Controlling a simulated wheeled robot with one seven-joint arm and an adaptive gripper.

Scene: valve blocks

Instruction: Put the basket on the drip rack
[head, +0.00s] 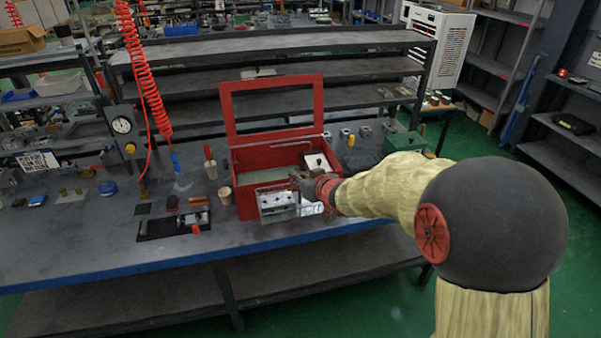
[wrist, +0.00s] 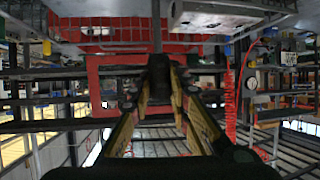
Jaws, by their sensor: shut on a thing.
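A wire basket (head: 290,208) with pale metal parts is at the front of the red parts washer (head: 247,208), whose framed lid stands open. My gripper (head: 312,186) is at the basket's upper right side, shut on it; the hold itself is partly hidden by the gripper. In the wrist view, the fingers of my gripper (wrist: 160,75) come together at a dark piece, and the red lid frame (wrist: 95,70) shows behind. A pale tray with a dark part (head: 318,162) lies at the washer's right. I cannot tell which surface is the drip rack.
A paper cup (head: 225,195) stands just left of the washer. A dark mat with a metal part (head: 175,224) lies farther left on the bench. A green box (head: 402,142) and small metal blocks (head: 365,132) stand to the right. A red coiled hose (head: 145,70) hangs at the left.

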